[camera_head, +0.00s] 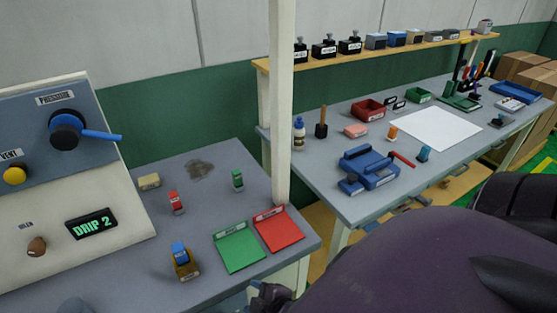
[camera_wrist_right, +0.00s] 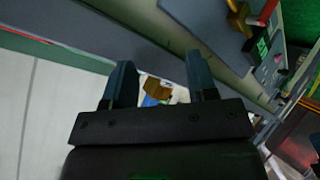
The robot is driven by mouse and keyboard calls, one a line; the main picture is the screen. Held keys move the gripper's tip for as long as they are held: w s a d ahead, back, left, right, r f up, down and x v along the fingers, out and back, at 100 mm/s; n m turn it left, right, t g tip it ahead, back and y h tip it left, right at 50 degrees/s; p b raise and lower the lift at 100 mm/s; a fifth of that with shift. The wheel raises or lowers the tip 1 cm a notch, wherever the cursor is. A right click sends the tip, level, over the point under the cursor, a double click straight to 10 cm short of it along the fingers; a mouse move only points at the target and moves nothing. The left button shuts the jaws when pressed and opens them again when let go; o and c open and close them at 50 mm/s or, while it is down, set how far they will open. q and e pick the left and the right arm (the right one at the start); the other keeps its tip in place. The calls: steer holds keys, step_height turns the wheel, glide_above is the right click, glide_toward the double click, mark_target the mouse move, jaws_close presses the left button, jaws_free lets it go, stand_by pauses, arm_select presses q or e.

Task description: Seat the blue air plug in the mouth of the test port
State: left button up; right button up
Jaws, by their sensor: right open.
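A small blue piece (camera_head: 179,250), which looks like the air plug, sits on a brown-gold block (camera_head: 187,270) on the near grey table. I cannot tell how deep it sits, and no port mouth is clearly visible. My right gripper (camera_head: 266,297) shows only partly at the bottom edge, right of the block and near the table's front corner; my dark arm comes in from the right. In the right wrist view its two fingers (camera_wrist_right: 160,80) are apart and empty. Small brown and blue shapes (camera_wrist_right: 156,89) show beyond the gap, too small to identify surely. My left gripper is out of view.
A panel (camera_head: 110,190) with a blue lever, yellow button and "DRIP 2" display (camera_head: 91,224) stands at left. Green (camera_head: 240,248) and red (camera_head: 278,230) trays lie right of the block. A white post (camera_head: 281,110) rises behind them. A second bench (camera_head: 340,195) holds several tools.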

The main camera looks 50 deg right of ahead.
steer(key=s+d+f+m, duration=0.2)
steer(key=d+m, duration=0.3)
steer(key=m, duration=0.2)
steer(key=shift+s+m, duration=0.15)
steer(key=shift+m, duration=0.25)
steer(key=shift+s+d, duration=0.1)
